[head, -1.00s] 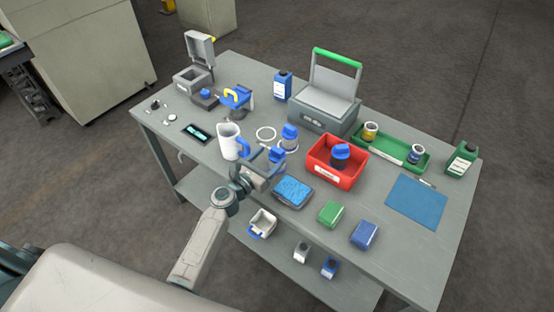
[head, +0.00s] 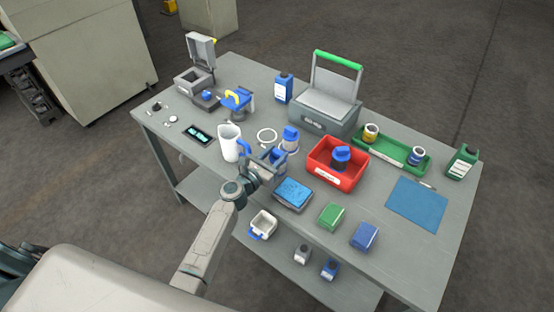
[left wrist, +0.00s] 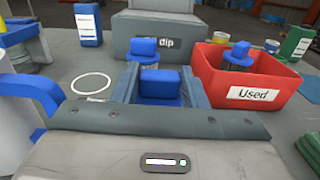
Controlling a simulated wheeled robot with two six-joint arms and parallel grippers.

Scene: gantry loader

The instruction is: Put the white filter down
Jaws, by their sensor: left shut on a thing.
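My left gripper (head: 268,157) is shut on a blue-capped part (left wrist: 160,86), which I take to be the white filter. Only its blue top shows between the fingers in the left wrist view; its body is hidden, so I cannot see its colour or whether it touches the table. Another blue-capped filter (head: 290,138) with a pale body stands just behind my gripper; it also shows in the left wrist view (left wrist: 143,48). A dark filter with a blue cap (head: 341,156) stands in the red bin (head: 329,176) marked "Used". My right gripper is not in view.
A white jug (head: 229,143) with a blue handle stands close left of my gripper. A white ring (head: 267,135) lies behind. A blue-topped block (head: 292,194) sits in front right. A grey box (head: 322,118) and green tray (head: 385,146) stand farther back.

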